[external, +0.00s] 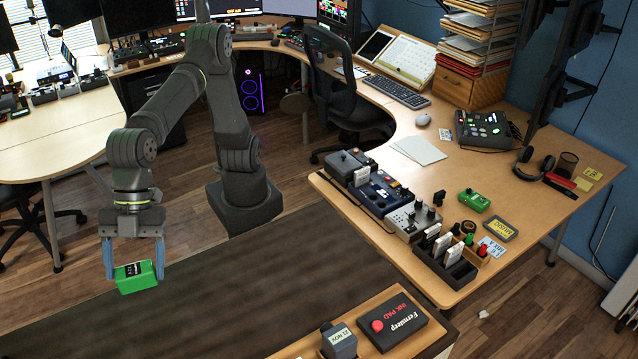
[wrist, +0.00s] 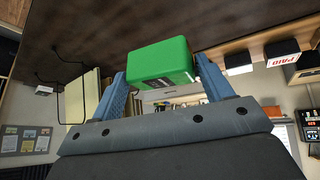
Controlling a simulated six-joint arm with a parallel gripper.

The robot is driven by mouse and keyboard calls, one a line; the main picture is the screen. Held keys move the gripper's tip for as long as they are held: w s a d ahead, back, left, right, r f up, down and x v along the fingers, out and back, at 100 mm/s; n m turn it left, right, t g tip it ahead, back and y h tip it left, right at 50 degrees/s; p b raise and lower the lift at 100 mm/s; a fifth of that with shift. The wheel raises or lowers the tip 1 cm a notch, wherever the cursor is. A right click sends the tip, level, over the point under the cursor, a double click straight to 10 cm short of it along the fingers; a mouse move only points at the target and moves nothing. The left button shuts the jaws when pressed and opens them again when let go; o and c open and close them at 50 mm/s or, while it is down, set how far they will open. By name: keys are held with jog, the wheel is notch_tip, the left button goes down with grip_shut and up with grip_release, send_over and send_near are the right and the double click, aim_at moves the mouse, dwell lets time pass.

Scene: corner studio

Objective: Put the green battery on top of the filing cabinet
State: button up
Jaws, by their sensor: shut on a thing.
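My gripper (external: 134,262) has blue fingers and is shut on the green battery (external: 137,278), a box-shaped block with a dark label. It holds the battery in the air, at the lower left of the external view. In the wrist view the battery (wrist: 160,62) sits between the two blue fingers (wrist: 160,88), one on each side. I cannot pick out the filing cabinet with certainty. A dark cabinet-like block (external: 160,112) stands under the back desk, partly behind my arm.
A wide dark brown surface (external: 240,300) fills the foreground. A wooden tray (external: 400,338) with an ink pad box (external: 393,318) is at the front. The right desk (external: 540,215) holds several devices. A light table (external: 60,135) is at the left, and a black chair (external: 345,100) is behind.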

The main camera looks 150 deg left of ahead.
jog(key=s+d+m+g+h, duration=0.1)
jog(key=s+d, duration=0.3)
jog(key=s, duration=0.2)
jog(key=s+d+m, duration=0.2)
jog(key=s+d, duration=0.2)
jog(key=s, duration=0.3)
send_near(122, 329)
jog(key=shift+w+d+r, duration=0.2)
jog(key=shift+w+d, duration=0.55)
jog(key=shift+d, duration=0.2)
jog(key=shift+w+f, duration=0.1)
jog(key=shift+f, duration=1.95)
jog(key=shift+f, duration=0.15)
jog(key=o, duration=1.1)
